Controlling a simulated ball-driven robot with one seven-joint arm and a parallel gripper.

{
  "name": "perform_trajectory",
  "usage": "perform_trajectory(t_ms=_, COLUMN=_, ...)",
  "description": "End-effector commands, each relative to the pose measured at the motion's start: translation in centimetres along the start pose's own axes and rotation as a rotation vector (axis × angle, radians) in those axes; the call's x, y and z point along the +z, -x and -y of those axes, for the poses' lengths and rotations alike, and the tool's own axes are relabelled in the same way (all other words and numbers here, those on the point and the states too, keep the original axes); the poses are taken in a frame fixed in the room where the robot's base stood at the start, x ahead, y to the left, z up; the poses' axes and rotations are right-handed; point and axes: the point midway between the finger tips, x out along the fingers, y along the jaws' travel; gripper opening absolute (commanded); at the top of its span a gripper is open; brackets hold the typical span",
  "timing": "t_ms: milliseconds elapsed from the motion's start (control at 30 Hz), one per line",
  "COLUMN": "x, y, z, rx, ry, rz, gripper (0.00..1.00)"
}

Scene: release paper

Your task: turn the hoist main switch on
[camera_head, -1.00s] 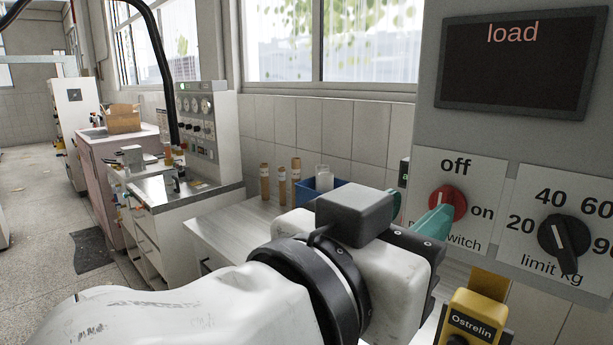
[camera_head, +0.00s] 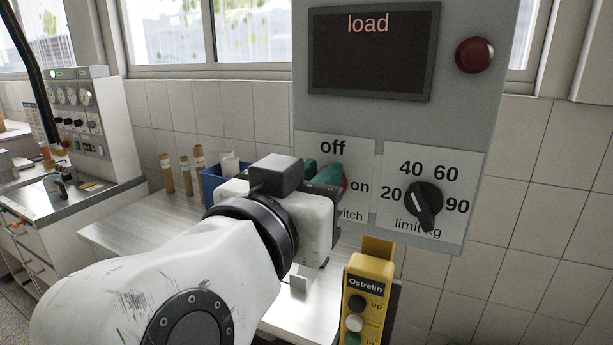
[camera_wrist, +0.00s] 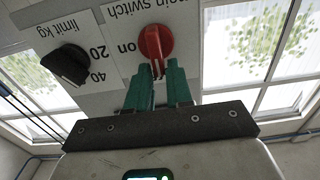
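The hoist main switch is a red rotary knob on a white label plate (camera_head: 308,160) with "off" above and "on" to the right. In the head view my gripper (camera_head: 325,176) hides most of the red knob (camera_head: 345,184). In the wrist view the knob (camera_wrist: 154,42) is clear, with its narrow ridge pointing down the picture towards my green fingertips (camera_wrist: 158,70). "on" is printed to the left of it there; "off" is hidden. The two fingers stand a small gap apart, around the ridge's lower end. I cannot tell whether they press on it.
A black limit dial (camera_head: 424,205) sits right of the switch, below the load screen (camera_head: 368,50). A red button (camera_head: 474,55) is at upper right. A yellow Ostrelin pendant (camera_head: 368,290) hangs below the panel. Brown tubes (camera_head: 184,174) and a blue bin (camera_head: 212,184) stand on the bench.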

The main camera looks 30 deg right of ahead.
Motion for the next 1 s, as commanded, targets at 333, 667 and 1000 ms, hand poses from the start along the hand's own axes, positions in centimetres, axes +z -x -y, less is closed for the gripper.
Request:
perform_trajectory(t_ms=333, x=-0.02, y=0.02, z=0.01, rx=0.000, ry=0.000, rz=0.000, gripper=0.00)
perform_trajectory(t_ms=667, x=0.21, y=0.03, z=-0.07, rx=-0.001, ry=-0.034, rz=-0.001, gripper=0.00)
perform_trajectory(t_ms=1000, x=0.74, y=0.05, z=-0.60, rx=-0.002, ry=-0.250, rz=-0.002, gripper=0.00)
